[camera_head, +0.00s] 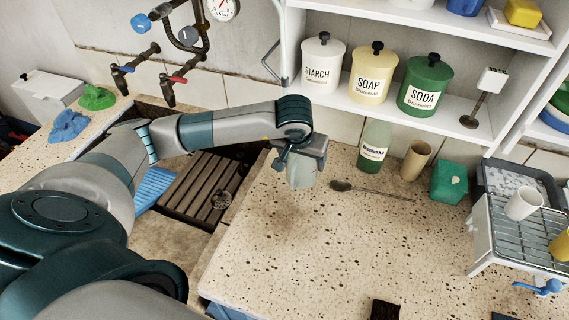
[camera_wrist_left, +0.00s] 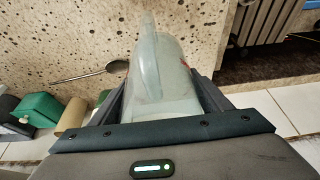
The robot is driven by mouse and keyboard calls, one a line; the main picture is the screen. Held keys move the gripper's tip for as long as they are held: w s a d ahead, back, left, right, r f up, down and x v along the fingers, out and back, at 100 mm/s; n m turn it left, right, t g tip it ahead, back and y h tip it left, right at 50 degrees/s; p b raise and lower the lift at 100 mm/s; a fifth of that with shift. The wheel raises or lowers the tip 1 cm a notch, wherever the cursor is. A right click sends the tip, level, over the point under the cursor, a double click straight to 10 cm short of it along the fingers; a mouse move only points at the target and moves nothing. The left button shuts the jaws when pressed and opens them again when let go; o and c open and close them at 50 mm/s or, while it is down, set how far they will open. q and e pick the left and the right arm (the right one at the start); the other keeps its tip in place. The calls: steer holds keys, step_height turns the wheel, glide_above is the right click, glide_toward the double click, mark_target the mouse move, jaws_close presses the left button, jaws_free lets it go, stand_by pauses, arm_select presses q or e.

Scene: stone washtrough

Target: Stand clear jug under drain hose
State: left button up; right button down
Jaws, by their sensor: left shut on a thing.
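The clear jug (camera_wrist_left: 160,75) is pale, translucent and greenish-grey, with its narrow spout-like end pointing away from the wrist in the left wrist view. My left gripper (camera_wrist_left: 162,98) is shut on it, with a dark finger on each side. In the head view my left gripper (camera_head: 308,158) is over the speckled counter, just right of the sink, and the jug (camera_head: 301,178) shows only as a small pale shape below it. It seems to be held above the counter; the gap is hard to judge. I cannot make out a drain hose. My right gripper is not in view.
A long spoon (camera_head: 372,190), a green-based bottle (camera_head: 374,150), a tan cup (camera_head: 416,160) and a green box (camera_head: 448,182) stand or lie right of the gripper. A wire rack (camera_head: 510,235) holds cups. A slatted sink (camera_head: 200,185) is left. The counter's front middle is mostly clear.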

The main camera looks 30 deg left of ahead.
arm_select(q)
steer(key=a+f+p, duration=0.2)
steer(key=a+f, duration=0.1)
steer(key=a, duration=0.3)
steer(key=shift+w+f, duration=0.25)
steer(key=shift+f, duration=0.1)
steer(key=shift+a, duration=0.1)
steer(key=shift+f+p, duration=1.15)
steer(key=shift+f, duration=0.8)
